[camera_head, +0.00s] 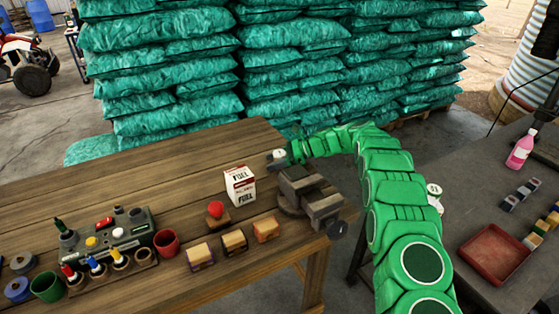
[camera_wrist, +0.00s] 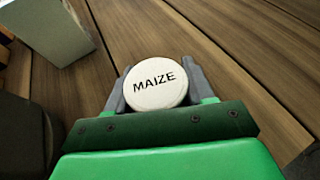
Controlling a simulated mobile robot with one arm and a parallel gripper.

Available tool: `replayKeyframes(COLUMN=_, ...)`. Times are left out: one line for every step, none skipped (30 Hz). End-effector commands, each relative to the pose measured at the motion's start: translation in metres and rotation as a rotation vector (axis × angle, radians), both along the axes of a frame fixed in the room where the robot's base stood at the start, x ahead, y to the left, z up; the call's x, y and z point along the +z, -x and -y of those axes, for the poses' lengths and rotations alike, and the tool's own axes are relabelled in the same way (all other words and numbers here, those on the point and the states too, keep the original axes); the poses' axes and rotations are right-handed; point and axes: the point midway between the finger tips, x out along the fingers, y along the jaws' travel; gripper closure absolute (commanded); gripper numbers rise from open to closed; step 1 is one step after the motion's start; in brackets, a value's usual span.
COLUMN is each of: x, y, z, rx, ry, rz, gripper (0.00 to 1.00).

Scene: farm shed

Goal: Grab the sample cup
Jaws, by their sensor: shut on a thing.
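The sample cup shows in the wrist view as a round white top (camera_wrist: 158,88) marked "MAIZE". My gripper (camera_wrist: 156,80) has one grey finger on each side of it and is shut on it. The cup's sides and base are hidden below its top. In the head view my gripper (camera_head: 283,157) is at the far right of the wooden table, behind the vise, with the small pale cup (camera_head: 277,155) at its tip. I cannot tell whether the cup still touches the table.
A white carton marked "FULL" (camera_head: 239,185) stands near my gripper, left of the grey vise (camera_head: 309,190). A red button (camera_head: 216,209), several small blocks (camera_head: 234,243), a red cup (camera_head: 167,242) and a control box (camera_head: 110,232) are nearer. The table's back left is clear.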

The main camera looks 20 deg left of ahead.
Motion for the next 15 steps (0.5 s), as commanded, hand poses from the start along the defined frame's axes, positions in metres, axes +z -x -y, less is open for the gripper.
replayKeyframes(x=0.000, y=0.000, z=0.000, rx=0.000, ry=0.000, rz=0.000, gripper=0.79)
replayKeyframes(x=0.000, y=0.000, z=0.000, rx=0.000, ry=0.000, rz=0.000, gripper=0.79)
replayKeyframes(x=0.000, y=0.000, z=0.000, rx=0.000, ry=0.000, rz=0.000, gripper=0.79)
replayKeyframes(x=0.000, y=0.000, z=0.000, rx=0.000, ry=0.000, rz=0.000, gripper=0.79)
replayKeyframes(x=0.000, y=0.000, z=0.000, rx=0.000, ry=0.000, rz=0.000, gripper=0.79)
replayKeyframes(x=0.001, y=0.000, z=0.000, rx=0.000, ry=0.000, rz=0.000, gripper=0.79)
replayKeyframes(x=0.002, y=0.000, z=0.000, rx=0.000, ry=0.000, rz=0.000, gripper=0.79)
replayKeyframes(x=0.003, y=0.000, z=0.000, rx=0.000, ry=0.000, rz=0.000, gripper=0.79)
replayKeyframes(x=0.005, y=0.000, z=0.000, rx=0.000, ry=0.000, rz=0.001, gripper=0.79)
replayKeyframes(x=0.008, y=0.000, z=0.000, rx=0.000, ry=0.000, rz=0.001, gripper=0.79)
replayKeyframes(x=0.010, y=0.000, z=0.000, rx=0.000, ry=-0.001, rz=0.001, gripper=0.79)
replayKeyframes(x=0.015, y=0.000, z=0.000, rx=0.000, ry=-0.001, rz=0.000, gripper=0.79)
replayKeyframes(x=0.019, y=0.000, z=0.000, rx=0.000, ry=-0.001, rz=0.000, gripper=0.79)
replayKeyframes(x=0.022, y=0.000, z=0.000, rx=0.000, ry=-0.001, rz=0.001, gripper=0.79)
replayKeyframes(x=0.028, y=0.000, z=-0.001, rx=0.001, ry=-0.002, rz=0.001, gripper=0.79)
